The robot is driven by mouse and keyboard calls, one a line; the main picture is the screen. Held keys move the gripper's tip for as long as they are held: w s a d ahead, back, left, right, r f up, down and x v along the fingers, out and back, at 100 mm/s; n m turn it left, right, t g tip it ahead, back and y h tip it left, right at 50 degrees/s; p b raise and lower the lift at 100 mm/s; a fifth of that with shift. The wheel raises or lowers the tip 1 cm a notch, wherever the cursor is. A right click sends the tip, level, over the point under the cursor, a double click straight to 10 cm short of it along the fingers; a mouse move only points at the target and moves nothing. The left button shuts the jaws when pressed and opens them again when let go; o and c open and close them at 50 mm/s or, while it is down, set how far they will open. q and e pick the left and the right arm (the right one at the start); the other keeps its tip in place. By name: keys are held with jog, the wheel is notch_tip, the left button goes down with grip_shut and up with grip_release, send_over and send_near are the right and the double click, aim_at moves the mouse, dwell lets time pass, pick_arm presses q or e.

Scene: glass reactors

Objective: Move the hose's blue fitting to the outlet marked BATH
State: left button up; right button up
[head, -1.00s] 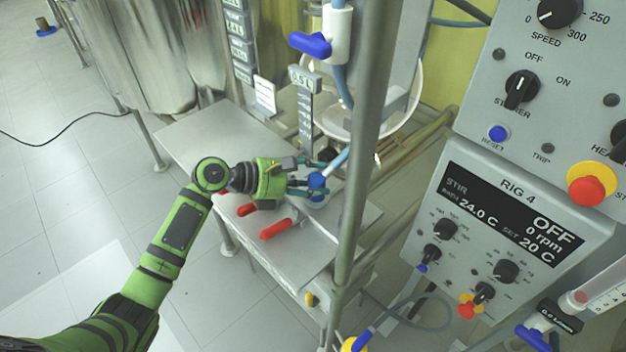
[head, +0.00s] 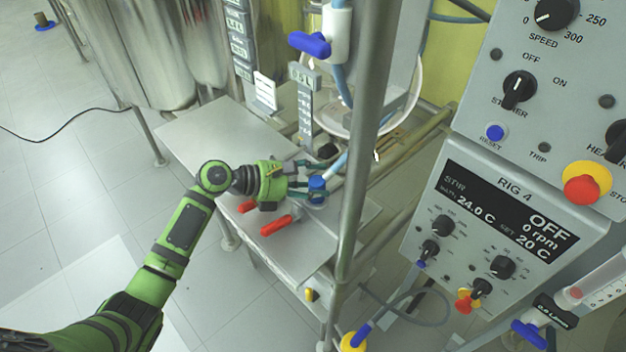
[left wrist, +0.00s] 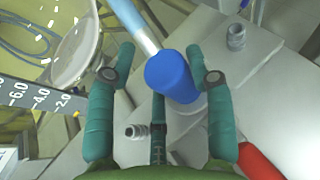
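The hose's blue fitting (head: 317,187) is at the table's right part, with the light-blue hose (head: 337,163) rising from it. In the left wrist view the blue fitting (left wrist: 170,76) stands between my fingers, over a pale round base. My left gripper (head: 308,181) has its fingers on either side of the fitting; a gap shows by the left finger, and the right finger looks close to it. Two bare metal outlets show in the left wrist view, one at the upper right (left wrist: 237,36) and one at the lower left (left wrist: 136,131). No BATH marking is readable. My right gripper is not in view.
Red handles (head: 276,225) lie on the grey metal table (head: 205,135) beside my gripper. A vertical steel post (head: 359,150) stands just right of the fitting. A scale plate (head: 305,105) stands behind. The RIG 4 control panel (head: 490,225) is at the right.

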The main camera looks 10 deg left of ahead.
pick_arm(q)
jog(key=shift+o, duration=0.9)
jog(key=shift+a, duration=0.1)
jog(key=v, duration=1.2)
jog(key=shift+s, duration=0.1)
